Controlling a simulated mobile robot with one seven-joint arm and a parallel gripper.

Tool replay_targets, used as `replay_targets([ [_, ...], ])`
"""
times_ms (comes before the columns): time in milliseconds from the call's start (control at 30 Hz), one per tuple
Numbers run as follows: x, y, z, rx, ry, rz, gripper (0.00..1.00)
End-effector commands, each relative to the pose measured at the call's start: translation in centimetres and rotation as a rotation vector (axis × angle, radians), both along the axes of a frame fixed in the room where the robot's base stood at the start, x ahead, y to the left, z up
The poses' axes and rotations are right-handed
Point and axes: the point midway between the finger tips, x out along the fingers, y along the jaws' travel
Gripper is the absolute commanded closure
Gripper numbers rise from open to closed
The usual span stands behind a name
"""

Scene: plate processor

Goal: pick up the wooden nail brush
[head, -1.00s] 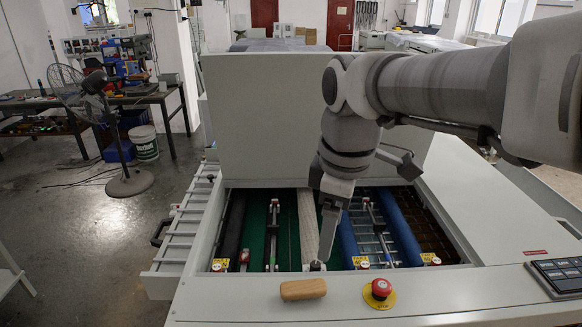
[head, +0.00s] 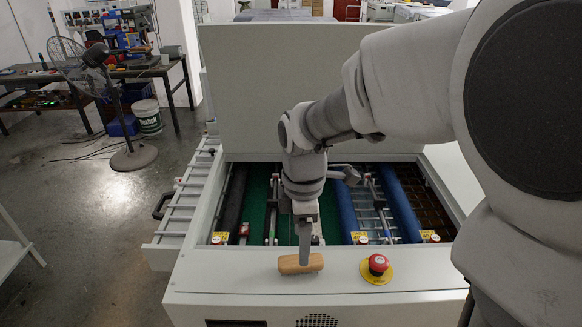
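The wooden nail brush (head: 289,264) is a small, light-brown, rounded block. It lies on the front ledge of the white plate processor (head: 220,274), left of the red button. My gripper (head: 304,258) points down at the brush from above, and its fingers overlap the brush's middle-right part in the head view. The fingers show edge-on as one narrow strip, so I cannot tell whether they are apart or closed on the brush. The brush appears to rest on the ledge.
A red emergency button on a yellow base (head: 377,266) stands on the ledge just right of the brush. Behind the ledge is the processor's open bay with rollers (head: 345,215). The raised white lid (head: 240,100) stands behind it. The ledge left of the brush is clear.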

Motion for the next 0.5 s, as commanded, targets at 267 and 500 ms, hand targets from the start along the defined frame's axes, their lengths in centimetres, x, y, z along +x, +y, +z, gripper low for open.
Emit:
replay_targets([
  [267,-0.1,0.0,-2.4,-0.002,0.004,0.000,0.20],
  [500,0.0,0.0,-5.5,-0.001,0.001,-0.001,0.20],
])
